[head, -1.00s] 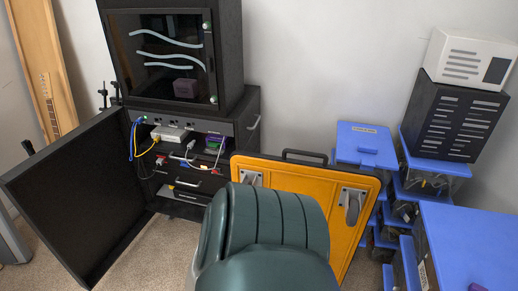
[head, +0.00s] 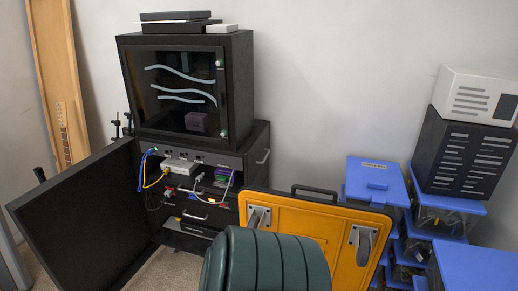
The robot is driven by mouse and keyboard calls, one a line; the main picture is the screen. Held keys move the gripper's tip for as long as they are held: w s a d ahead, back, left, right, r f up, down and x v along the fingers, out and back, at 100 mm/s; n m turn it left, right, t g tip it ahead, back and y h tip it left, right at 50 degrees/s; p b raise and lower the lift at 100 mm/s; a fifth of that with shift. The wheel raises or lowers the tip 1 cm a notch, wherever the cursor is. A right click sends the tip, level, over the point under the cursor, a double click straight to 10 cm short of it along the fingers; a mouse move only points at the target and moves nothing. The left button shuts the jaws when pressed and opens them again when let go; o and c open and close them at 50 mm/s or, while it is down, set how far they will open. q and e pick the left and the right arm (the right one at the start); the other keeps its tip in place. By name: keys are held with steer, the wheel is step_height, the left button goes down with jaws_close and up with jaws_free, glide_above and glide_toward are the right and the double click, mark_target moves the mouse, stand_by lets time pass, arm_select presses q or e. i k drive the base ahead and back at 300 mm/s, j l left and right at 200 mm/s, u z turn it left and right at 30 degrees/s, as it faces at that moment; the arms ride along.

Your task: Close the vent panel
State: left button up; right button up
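A large flat black panel (head: 85,218) stands swung open at the left of the black cabinet (head: 262,172); it is the only open panel I see, and I cannot make out vent slots on it. Its right edge meets the cabinet's left front. Neither of my grippers is in view.
Blue-lidded bins (head: 377,180) and a black slotted box (head: 462,155) are at the right. A wooden board (head: 55,85) leans at the back left.

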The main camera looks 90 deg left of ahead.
mark_target(199, 247)
steer(key=u, duration=2.9)
